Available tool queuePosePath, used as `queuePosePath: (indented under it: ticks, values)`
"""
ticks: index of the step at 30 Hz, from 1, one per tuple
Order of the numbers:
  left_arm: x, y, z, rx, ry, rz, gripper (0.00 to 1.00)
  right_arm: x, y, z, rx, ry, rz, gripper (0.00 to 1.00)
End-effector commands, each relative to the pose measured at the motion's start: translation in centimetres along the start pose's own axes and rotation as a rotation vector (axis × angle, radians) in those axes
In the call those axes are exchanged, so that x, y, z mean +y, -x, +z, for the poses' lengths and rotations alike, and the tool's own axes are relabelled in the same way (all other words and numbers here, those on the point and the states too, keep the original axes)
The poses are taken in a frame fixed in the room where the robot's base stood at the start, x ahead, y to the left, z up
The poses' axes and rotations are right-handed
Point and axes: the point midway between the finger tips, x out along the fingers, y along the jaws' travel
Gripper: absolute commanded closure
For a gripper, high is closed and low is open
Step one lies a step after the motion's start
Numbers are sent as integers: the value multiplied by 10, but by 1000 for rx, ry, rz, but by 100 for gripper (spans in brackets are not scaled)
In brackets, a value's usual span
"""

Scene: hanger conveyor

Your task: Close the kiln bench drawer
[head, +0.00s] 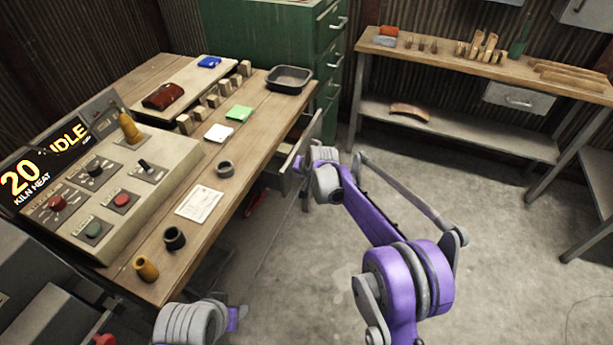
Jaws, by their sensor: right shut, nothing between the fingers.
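The kiln bench (262,152) is the wooden table on the left with the control panel on it. Its drawer (312,131) sticks out from under the bench's right edge, so it stands open; its grey front panel is seen nearly edge-on. My right arm reaches in from the lower right, and my right gripper (299,163) is at the drawer front. It is shut and holds nothing. It looks very close to the drawer, but I cannot tell whether it touches.
The control panel (150,200) reads "20 KILN HEAT" and "IDLE". A black tray (289,79), a dark ring (225,169) and cups lie on the bench. A green cabinet (270,40) stands behind. A shelf bench (450,60) is at the back right. The floor between is clear.

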Motion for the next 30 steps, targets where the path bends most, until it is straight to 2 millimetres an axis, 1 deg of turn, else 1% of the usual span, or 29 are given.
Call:
queuePosePath:
  ticks: [1, 6, 12, 18, 30]
  values:
    - [0, 1, -1, 0, 0, 0, 50, -11, -5, 0, -1, 4, -2, 100]
    - [0, 4, -2, 1, 0, 0, 50, -38, -19, 0, -1, 4, -1, 100]
    - [0, 6, -3, 2, 0, 0, 50, -58, -30, 0, 0, 2, -1, 100]
    - [0, 6, -3, 2, 0, 0, 50, -65, -34, 0, 1, 1, -1, 100]
    - [0, 6, -3, 2, 0, 0, 50, -68, -35, 0, 3, 1, -6, 100]
